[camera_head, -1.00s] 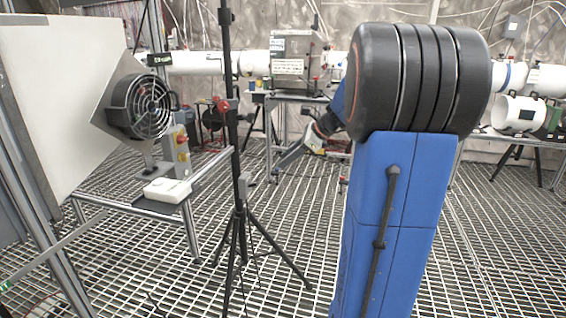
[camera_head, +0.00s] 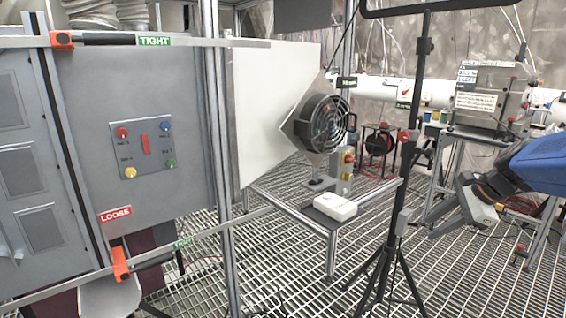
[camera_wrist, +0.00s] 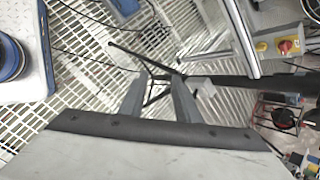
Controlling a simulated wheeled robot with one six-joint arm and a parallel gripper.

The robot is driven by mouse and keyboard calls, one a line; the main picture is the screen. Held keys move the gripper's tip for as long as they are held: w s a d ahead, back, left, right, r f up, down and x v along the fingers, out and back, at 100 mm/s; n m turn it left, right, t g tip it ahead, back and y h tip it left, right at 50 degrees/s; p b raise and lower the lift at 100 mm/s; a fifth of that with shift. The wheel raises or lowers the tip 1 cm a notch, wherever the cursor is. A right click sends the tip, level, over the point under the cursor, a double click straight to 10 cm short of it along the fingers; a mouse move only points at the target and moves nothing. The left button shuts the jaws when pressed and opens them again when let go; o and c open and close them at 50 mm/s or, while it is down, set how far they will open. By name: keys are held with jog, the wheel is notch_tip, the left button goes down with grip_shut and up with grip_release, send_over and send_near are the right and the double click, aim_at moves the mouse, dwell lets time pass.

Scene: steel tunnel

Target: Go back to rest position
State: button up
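My gripper (camera_head: 432,226) shows at the right of the head view, at the end of my blue arm, with its fingers pointing left and down. In the wrist view my gripper (camera_wrist: 159,80) has two grey fingers apart with floor grating and part of the tripod visible between them. It is open and holds nothing. The task names no other object.
A black tripod stand (camera_head: 391,240) rises just left of my gripper. A fan (camera_head: 322,122) and a white box (camera_head: 335,206) are on a metal frame beyond it. A grey panel with coloured buttons (camera_head: 145,148) fills the left. Open grating floor (camera_head: 280,270) lies between.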

jog(key=s+a+f+n+h, duration=0.1)
jog(key=s+a+f+n, duration=0.1)
jog(key=s+a+n, duration=0.2)
jog(key=s+a+f+n+h, duration=0.1)
jog(key=s+a+f+n, duration=0.2)
jog(key=s+n, duration=0.6)
jog(key=s+a+f+n+h, duration=0.2)
jog(key=s+a+n, duration=0.3)
jog(key=s, duration=0.5)
jog(key=shift+f+n+g, duration=0.4)
jog(key=shift+f+n, duration=0.05)
jog(key=shift+n, duration=0.25)
jog(key=shift+o, duration=0.6)
